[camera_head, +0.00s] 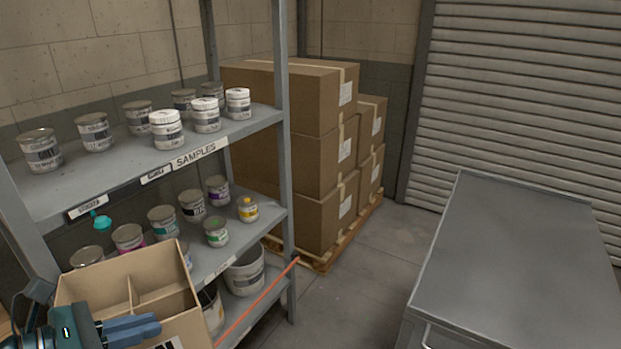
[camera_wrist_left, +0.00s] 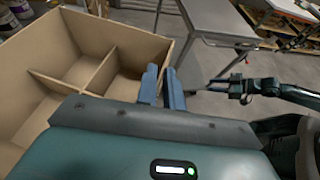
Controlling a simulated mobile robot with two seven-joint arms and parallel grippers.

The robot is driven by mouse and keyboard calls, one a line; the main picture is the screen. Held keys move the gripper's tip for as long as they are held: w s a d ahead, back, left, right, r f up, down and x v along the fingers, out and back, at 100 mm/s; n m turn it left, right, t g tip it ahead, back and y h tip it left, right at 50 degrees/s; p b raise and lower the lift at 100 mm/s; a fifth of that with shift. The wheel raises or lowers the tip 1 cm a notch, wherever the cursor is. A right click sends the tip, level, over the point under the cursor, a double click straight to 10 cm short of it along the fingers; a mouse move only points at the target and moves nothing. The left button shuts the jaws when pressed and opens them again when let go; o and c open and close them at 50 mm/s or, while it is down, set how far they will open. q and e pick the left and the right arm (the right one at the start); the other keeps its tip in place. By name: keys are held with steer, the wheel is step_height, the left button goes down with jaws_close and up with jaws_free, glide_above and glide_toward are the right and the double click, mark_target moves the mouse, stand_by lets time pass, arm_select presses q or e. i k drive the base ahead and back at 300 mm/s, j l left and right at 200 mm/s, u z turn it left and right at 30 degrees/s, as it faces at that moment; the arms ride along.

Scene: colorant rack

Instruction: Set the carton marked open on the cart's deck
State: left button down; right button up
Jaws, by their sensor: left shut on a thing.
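The carton (camera_head: 92,270) is a brown open-topped box with inner dividers, at the lower left of the head view. The compartments I can see into are empty. A label shows at its bottom edge, cut off and unreadable. My left gripper (camera_head: 140,325) is shut on the carton's near side; its blue fingers also show in the left wrist view (camera_wrist_left: 163,88), at the carton (camera_wrist_left: 28,68). The cart's bare grey metal deck (camera_head: 520,265) is at the right, apart from the carton. My right gripper (camera_wrist_left: 228,88) shows small in the left wrist view; its jaw state is unclear.
A grey shelf rack (camera_head: 285,150) with cans, a samples label and a red bar (camera_head: 258,300) stands beside the carton. Stacked brown boxes (camera_head: 315,150) sit on a pallet behind. Clear floor (camera_head: 365,270) lies between rack and cart. A roller shutter (camera_head: 520,100) closes the back.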

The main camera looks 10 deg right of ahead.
mark_target(536, 301)
steer(key=z, duration=3)
steer(key=i+l+z, duration=0.1)
steer(key=i, duration=0.5)
steer(key=i+l, duration=0.2)
steer(key=i, duration=0.35)
steer(key=i+u, duration=0.3)
steer(key=i+l+u, duration=0.3)
steer(key=i, duration=0.2)
steer(key=j+u, duration=0.1)
steer(key=u, duration=2.2)
